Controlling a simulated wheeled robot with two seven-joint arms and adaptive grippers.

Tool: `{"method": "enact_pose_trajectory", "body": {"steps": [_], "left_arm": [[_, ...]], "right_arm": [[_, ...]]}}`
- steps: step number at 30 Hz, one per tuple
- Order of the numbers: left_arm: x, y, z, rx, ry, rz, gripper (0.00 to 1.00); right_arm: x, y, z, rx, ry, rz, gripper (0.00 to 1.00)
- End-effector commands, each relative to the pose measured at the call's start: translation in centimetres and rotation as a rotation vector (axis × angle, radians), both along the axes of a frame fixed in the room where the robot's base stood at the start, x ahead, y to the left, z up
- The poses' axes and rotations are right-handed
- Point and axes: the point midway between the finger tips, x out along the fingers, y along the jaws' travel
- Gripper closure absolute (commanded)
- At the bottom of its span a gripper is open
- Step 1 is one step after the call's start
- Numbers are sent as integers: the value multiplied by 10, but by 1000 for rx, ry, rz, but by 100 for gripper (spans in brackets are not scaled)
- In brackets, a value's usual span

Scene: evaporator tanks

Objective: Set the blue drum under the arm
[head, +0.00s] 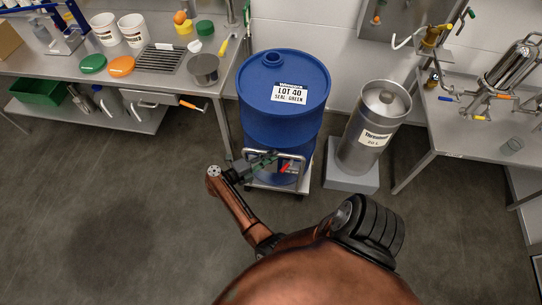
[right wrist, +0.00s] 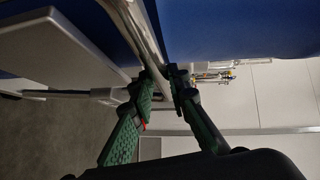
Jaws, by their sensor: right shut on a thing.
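The blue drum (head: 283,100) stands upright on a low wheeled dolly (head: 262,186) in the middle of the head view. Its label reads LOT 40, SEAL GREEN. The dolly has a bent metal handle (head: 303,168) on the near side. My right gripper (head: 272,158), with green fingers, is at this handle. In the right wrist view its fingertips (right wrist: 160,78) close around the metal bar (right wrist: 146,32), with the drum's blue wall (right wrist: 235,28) just beyond. My left gripper is not in view. I cannot tell which fitting is the task's arm.
A steel tank (head: 372,130) stands on a grey plinth (head: 350,181) close right of the drum. A cluttered bench (head: 60,66) is at left. The floor (head: 110,190) at left is clear.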

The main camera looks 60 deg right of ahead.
Motion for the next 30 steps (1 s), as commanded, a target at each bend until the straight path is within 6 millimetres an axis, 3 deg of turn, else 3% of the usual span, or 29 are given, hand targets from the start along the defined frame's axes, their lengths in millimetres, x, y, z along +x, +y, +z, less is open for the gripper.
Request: {"method": "enact_pose_trajectory", "body": {"steps": [2,3,6,17,30], "left_arm": [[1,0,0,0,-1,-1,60],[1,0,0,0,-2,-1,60],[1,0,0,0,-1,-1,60],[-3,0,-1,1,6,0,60],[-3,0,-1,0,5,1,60]], "right_arm": [[-8,-4,-4,1,9,-16,100],[-8,-4,-4,2,9,-16,83],[-7,-3,-4,2,8,-13,77],[2,7,-1,4,2,-2,77],[32,84,10,3,4,-3,77]]}}
